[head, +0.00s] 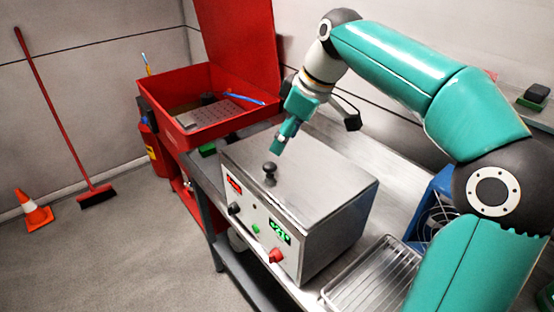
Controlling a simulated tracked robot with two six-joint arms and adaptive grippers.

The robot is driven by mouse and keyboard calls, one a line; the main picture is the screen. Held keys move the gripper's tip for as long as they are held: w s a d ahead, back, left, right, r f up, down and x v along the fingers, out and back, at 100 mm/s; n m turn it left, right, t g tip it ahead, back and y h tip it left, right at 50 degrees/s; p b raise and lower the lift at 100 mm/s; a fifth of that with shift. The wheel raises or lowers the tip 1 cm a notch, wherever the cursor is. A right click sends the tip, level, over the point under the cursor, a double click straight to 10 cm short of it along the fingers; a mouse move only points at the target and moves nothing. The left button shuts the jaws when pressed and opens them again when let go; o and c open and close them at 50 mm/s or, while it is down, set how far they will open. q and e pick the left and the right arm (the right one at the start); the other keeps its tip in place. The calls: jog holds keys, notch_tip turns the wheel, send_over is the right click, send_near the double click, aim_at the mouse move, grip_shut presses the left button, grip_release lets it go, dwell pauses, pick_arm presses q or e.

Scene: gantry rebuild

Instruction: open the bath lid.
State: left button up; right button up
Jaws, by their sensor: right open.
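The bath (268,228) is a grey metal box with a front panel of knobs and lit displays. Its flat lid (315,180) lies shut on top. A black knob (269,170) stands on the lid near its front edge. My right gripper (280,144) hangs just above and slightly behind the knob in the picture, apart from it. It is open and holds nothing. The fingers are small here and partly overlap. My left gripper is not in view.
A red parts washer (222,133) with its red lid raised stands behind left. A wire rack (372,277) lies right of the bath on the metal bench. A blue fan-like unit (432,212) sits behind my right arm. A broom and cone stand far left.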

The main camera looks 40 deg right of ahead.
aim_at(270, 165)
jog(key=x, duration=0.8)
grip_shut()
